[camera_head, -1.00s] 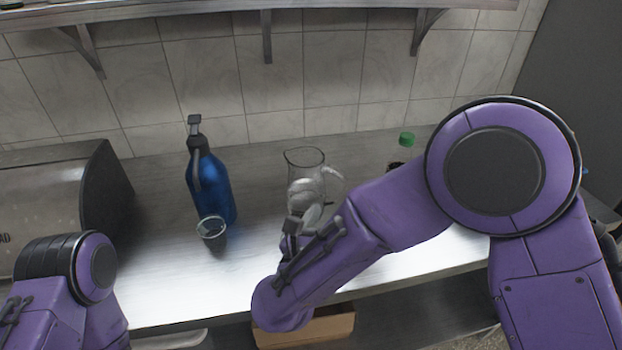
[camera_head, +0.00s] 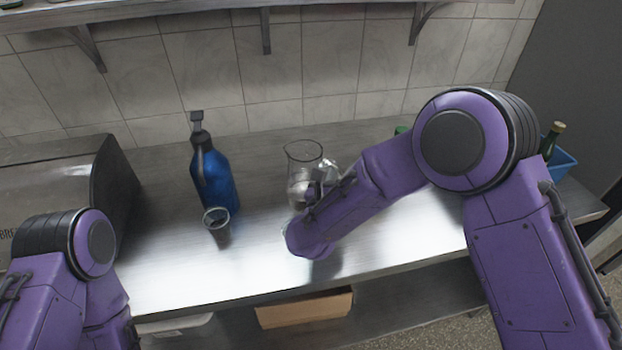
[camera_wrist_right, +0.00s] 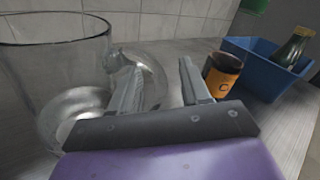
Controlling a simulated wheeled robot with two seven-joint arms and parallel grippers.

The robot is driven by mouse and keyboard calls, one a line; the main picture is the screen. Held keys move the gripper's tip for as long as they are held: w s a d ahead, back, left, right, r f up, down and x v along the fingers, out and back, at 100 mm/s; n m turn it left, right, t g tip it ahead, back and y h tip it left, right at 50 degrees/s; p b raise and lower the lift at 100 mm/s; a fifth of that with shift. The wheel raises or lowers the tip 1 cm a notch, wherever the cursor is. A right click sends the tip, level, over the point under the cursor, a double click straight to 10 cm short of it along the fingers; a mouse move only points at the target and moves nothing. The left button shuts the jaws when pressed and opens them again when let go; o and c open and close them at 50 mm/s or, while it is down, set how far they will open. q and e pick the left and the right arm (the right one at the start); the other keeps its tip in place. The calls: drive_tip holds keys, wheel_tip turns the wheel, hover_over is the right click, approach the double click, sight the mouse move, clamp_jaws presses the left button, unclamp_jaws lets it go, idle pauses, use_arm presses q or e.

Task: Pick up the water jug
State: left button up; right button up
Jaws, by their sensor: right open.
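The water jug (camera_head: 303,153) is clear glass and stands upright on the steel counter, partly hidden by my right arm in the head view. In the right wrist view the jug (camera_wrist_right: 60,75) fills the left side, its curved glass handle (camera_wrist_right: 157,75) pointing toward my right gripper. My right gripper (camera_wrist_right: 160,78) is open. Its left finger overlaps the handle in the picture, and the handle's outer curve shows between the fingers; I cannot tell whether they touch. My left gripper is out of view; only the left arm shows.
A dark container with an orange label (camera_wrist_right: 222,76) and a blue crate (camera_wrist_right: 262,68) holding a green bottle (camera_wrist_right: 291,48) are to the right. A shelf (camera_head: 300,3) hangs above.

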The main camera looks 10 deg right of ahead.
drive_tip(key=shift+a, duration=0.1)
clamp_jaws()
idle(1.0)
drive_tip(key=shift+r, duration=0.1)
